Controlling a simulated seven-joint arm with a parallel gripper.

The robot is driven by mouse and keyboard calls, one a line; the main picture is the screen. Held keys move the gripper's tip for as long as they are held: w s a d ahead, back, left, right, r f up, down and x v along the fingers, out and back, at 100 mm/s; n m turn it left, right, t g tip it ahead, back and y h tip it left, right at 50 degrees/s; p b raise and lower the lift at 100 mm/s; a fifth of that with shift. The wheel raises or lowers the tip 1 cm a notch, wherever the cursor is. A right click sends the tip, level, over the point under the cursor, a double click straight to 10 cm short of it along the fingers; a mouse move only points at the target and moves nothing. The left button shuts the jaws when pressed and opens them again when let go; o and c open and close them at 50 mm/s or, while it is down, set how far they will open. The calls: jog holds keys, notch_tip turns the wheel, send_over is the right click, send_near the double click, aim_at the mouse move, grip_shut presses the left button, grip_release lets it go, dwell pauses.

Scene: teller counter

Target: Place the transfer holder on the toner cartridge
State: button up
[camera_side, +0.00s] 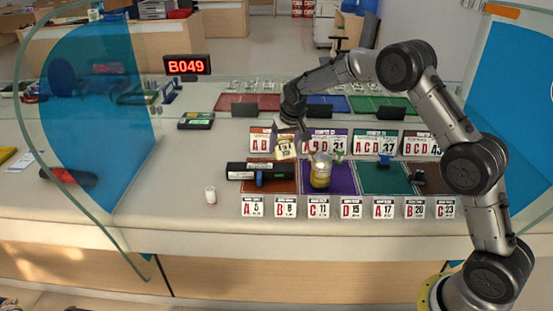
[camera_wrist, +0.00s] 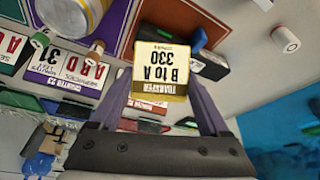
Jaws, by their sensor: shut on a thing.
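The transfer holder (camera_side: 285,147) is a small cream and yellow block, printed "TRANSFER B to A 330" in the wrist view (camera_wrist: 161,70). My gripper (camera_side: 289,135) is shut on it, with one finger on each side, and holds it raised over the counter. The toner cartridge (camera_side: 240,171) is a long black body with a pale label, lying across the brown mat. In the side view it is below and left of the holder, apart from it. In the wrist view the dark cartridge (camera_wrist: 212,67) shows behind the holder, partly hidden by it.
A yellow can (camera_side: 320,178) stands on the purple mat (camera_side: 342,184), right of the cartridge. Lettered cards (camera_side: 315,210) line the front, and larger ones (camera_side: 375,142) stand behind. A small white cylinder (camera_side: 210,195) stands front left. The glass screen (camera_side: 85,130) is farther left.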

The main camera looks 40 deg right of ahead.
aim_at(281, 142)
jog(key=w+f, duration=0.3)
jog(key=f, duration=0.1)
jog(key=shift+w+d+f, duration=0.1)
jog(key=shift+w+d, duration=0.1)
jog(key=shift+d, duration=0.05)
jog(key=shift+w+f, duration=0.15)
jog(key=shift+f, duration=1.55)
jog(key=shift+f, duration=0.15)
jog(key=o, duration=1.2)
jog(key=shift+o, duration=0.2)
jog(key=shift+r, duration=0.35)
jog(key=v, duration=1.1)
jog(key=shift+r, duration=0.3)
